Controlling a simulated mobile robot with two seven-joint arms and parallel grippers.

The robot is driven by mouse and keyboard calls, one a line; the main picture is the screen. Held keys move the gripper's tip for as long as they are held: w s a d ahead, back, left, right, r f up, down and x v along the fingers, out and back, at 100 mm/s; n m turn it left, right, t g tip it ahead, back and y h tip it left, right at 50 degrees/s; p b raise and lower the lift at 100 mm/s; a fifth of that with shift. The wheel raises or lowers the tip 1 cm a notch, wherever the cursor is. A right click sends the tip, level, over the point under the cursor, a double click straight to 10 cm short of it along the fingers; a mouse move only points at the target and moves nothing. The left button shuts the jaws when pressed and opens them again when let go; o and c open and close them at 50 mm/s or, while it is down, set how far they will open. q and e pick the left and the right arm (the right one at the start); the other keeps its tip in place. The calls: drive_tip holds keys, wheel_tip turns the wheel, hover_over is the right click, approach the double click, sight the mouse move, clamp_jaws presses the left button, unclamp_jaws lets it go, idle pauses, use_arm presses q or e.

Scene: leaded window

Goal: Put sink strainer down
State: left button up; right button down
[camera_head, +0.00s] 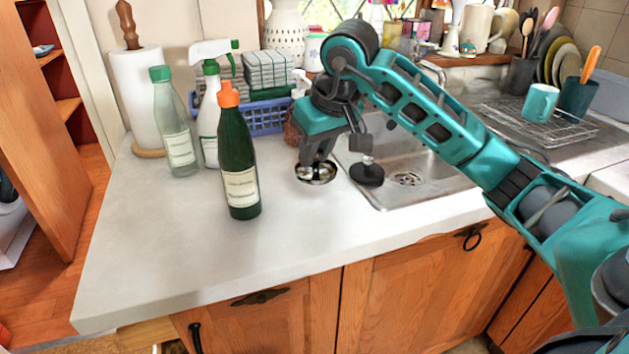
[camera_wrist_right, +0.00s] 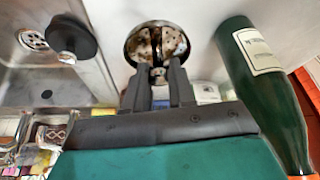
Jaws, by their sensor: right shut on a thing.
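The sink strainer (camera_head: 316,174) is a round metal dish at the counter, between the green bottle and the sink. In the right wrist view the strainer (camera_wrist_right: 157,42) lies just past the fingertips, with its bowl facing the camera. My right gripper (camera_head: 318,163) points down and is shut on the strainer's small central knob; the gripper (camera_wrist_right: 158,78) also shows in the wrist view. I cannot tell whether the strainer touches the counter. My left gripper is not in view.
A dark green bottle (camera_head: 240,155) with an orange cap stands left of the strainer. A black stopper (camera_head: 367,175) sits by the near left edge of the steel sink (camera_head: 430,190). A blue basket (camera_head: 262,117) is behind. The counter (camera_head: 150,240) is clear at front left.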

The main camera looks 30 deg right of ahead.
sight(317, 172)
drive_tip(key=shift+f, duration=0.95)
wheel_tip(317, 172, down, 3)
drive_tip(key=shift+f, duration=0.4)
drive_tip(key=shift+f+b, duration=0.1)
drive_tip(key=shift+b, duration=0.3)
drive_tip(key=c, duration=0.9)
unclamp_jaws()
drive_tip(key=shift+c, duration=0.2)
